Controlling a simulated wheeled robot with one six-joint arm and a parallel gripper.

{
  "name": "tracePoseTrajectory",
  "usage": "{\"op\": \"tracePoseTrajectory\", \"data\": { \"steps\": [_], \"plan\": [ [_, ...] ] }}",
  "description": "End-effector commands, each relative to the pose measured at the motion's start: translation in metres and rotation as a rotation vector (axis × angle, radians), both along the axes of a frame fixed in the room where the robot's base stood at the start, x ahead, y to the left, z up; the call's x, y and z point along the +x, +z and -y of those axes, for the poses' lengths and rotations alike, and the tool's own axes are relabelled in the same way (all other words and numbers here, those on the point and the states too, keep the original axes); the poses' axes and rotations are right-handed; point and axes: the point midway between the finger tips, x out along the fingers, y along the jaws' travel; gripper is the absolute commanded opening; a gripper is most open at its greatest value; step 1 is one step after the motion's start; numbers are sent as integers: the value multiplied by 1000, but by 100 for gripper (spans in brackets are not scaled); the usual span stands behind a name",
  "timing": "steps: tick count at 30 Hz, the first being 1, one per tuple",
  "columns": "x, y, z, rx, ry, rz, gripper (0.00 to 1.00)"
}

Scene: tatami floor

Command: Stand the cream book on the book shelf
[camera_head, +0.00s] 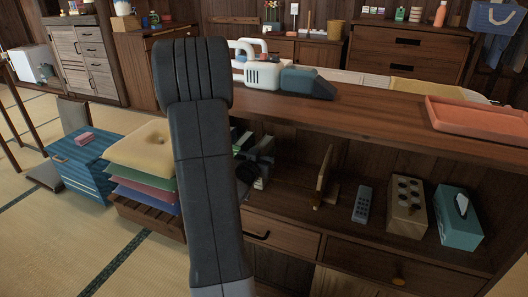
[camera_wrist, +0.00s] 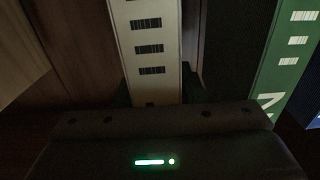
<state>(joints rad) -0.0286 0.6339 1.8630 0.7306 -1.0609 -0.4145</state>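In the wrist view a cream book (camera_wrist: 150,50) with dark barcode-like marks on its spine stands out in front of my gripper (camera_wrist: 158,95). Dark finger parts show low on both sides of the spine, close to it. It is too dark to tell whether they press on it. In the head view my dark arm crosses the middle and hides the cream book. The end of my gripper lies in shadow at the left part of the book shelf (camera_head: 300,160), near dark books or gripper parts that I cannot separate.
A green book (camera_wrist: 285,70) is at the right in the wrist view. On the shelf, right of the arm, are a wooden upright (camera_head: 324,178), a remote (camera_head: 362,204), a box with round holes (camera_head: 407,206) and a teal tissue box (camera_head: 459,217). Stacked cushions (camera_head: 145,148) stand left.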

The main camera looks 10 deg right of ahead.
Motion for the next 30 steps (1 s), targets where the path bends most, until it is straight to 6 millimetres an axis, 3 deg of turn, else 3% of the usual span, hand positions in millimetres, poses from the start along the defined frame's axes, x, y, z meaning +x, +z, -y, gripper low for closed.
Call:
{"op": "tracePoseTrajectory", "data": {
  "steps": [14, 30],
  "plan": [
    [-2, 5, -2, 1, 1, -1, 49],
    [-87, 4, -60, 0, 3, -1, 49]
  ]
}}
